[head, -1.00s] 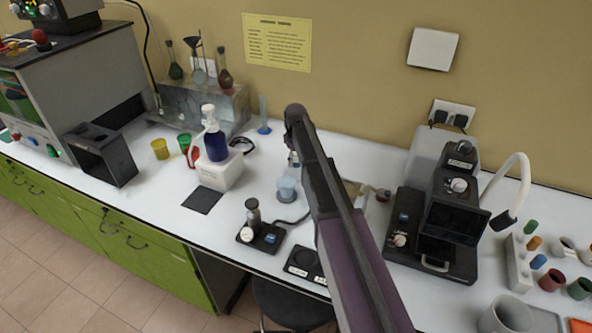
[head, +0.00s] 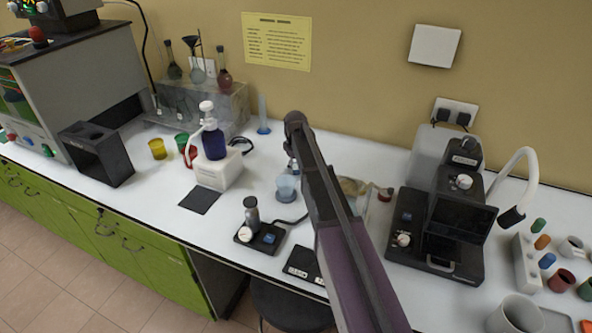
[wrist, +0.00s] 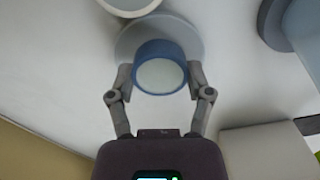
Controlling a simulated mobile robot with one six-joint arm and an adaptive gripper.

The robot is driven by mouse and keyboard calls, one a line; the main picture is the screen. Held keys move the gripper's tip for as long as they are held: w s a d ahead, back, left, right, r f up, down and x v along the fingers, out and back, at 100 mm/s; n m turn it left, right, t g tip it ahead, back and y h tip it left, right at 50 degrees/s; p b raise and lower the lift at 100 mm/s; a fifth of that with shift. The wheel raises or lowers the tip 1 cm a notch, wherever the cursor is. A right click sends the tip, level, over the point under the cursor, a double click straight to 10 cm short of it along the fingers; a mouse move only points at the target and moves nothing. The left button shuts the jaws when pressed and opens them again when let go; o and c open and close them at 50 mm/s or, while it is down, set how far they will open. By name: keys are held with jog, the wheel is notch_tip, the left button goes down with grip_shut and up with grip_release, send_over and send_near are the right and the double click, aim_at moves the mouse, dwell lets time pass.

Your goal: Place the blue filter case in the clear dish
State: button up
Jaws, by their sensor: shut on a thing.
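The blue filter case (wrist: 173,49), a short round blue ring with a pale face, is between the two fingertips of my gripper (wrist: 160,77) in the wrist view. My gripper is shut on its sides. Behind the case in the wrist view is a pale, see-through round dish (wrist: 190,35), which the case partly covers. I cannot tell whether the case touches the dish. In the head view, my arm hides most of my gripper, and I cannot make out the case there.
A white box with a dark blue bottle (head: 214,145) is farther left, and a black instrument (head: 462,225) stands right.

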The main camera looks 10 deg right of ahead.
aim_at(295, 166)
jog(key=shift+f, duration=0.15)
jog(key=o, duration=0.9)
jog(key=shift+o, duration=0.2)
notch_tip(295, 166, up, 12)
jog(key=p, duration=1.2)
jog(key=shift+r, duration=0.2)
dwell(0.6)
